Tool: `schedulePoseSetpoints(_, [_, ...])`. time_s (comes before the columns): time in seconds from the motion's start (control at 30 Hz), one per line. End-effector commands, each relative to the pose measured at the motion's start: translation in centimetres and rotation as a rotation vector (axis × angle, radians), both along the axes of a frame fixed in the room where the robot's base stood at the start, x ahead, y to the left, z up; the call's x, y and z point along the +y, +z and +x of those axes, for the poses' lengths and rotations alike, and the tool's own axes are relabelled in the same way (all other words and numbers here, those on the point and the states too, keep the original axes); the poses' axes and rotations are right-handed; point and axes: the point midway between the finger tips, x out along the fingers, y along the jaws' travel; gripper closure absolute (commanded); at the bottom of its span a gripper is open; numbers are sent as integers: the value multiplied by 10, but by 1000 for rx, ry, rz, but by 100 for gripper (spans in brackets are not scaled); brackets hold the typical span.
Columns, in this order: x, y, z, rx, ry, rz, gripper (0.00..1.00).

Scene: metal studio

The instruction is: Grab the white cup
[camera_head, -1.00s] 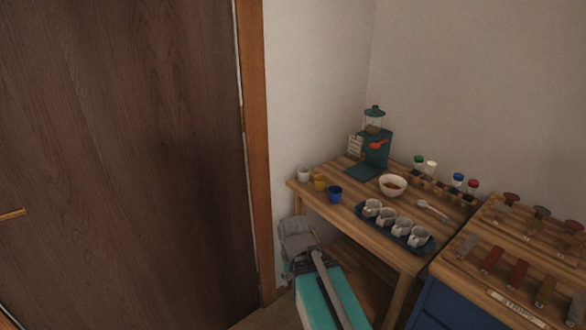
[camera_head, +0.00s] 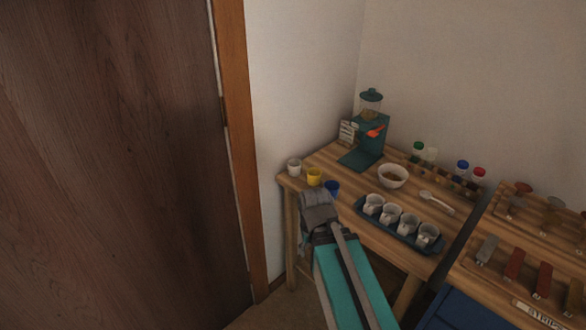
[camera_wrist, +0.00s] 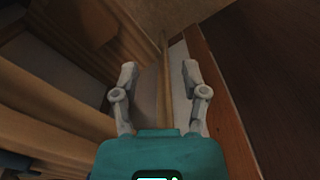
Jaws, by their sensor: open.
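A small white cup (camera_head: 294,167) stands at the left corner of the wooden table, beside a yellow cup (camera_head: 314,177) and a blue cup (camera_head: 332,189). Several whitish mugs (camera_head: 391,215) also stand in a dark tray (camera_head: 414,243) on the table. No cup shows in the wrist view.
A teal dispenser (camera_head: 369,140), a bowl (camera_head: 393,176), a spoon (camera_head: 436,203) and a rack of capped jars stand farther back on the table (camera_head: 345,213). A brown door (camera_head: 110,160) and its frame are at left. Open floor lies between door and table.

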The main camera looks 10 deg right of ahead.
Motion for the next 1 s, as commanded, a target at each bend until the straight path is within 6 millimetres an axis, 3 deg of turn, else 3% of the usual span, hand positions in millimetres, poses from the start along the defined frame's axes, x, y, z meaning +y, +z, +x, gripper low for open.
schedulePoseSetpoints(0.1, [0,0,0,0,0,0,43])
schedulePoseSetpoints(0.33, [0,-1,4,-7,-16,-21,0])
schedulePoseSetpoints(0.57, [-16,-6,25,-57,-115,-141,0])
schedulePoseSetpoints(0.77, [-18,-5,58,-178,-257,-313,0])
schedulePoseSetpoints(1.0, [-12,8,104,-418,-427,-495,0])
